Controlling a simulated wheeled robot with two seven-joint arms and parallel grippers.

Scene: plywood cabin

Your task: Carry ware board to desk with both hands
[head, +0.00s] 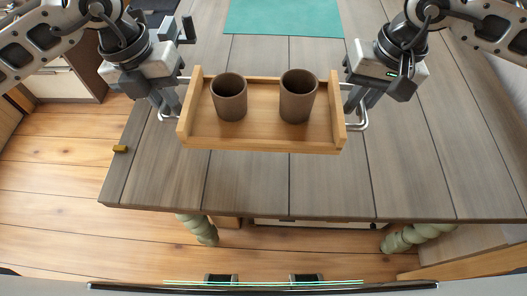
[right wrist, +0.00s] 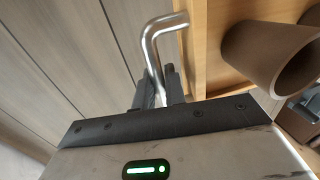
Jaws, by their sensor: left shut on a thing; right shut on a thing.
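The ware board (head: 265,145) is a shallow wooden tray with raised ends and a metal handle at each end. Two brown cups, a left one (head: 229,97) and a right one (head: 297,96), stand upright on it. My left gripper (head: 176,100) is shut on the left handle. My right gripper (head: 354,98) is shut on the right handle (right wrist: 153,45), which shows between its fingers in the right wrist view. The board looks level over the front part of the grey plank desk (head: 400,170); whether it touches the desk top is hard to tell.
A green mat (head: 285,15) lies at the far side of the desk. The desk top right of the board is clear. A cabinet (head: 65,80) stands on the wooden floor at left.

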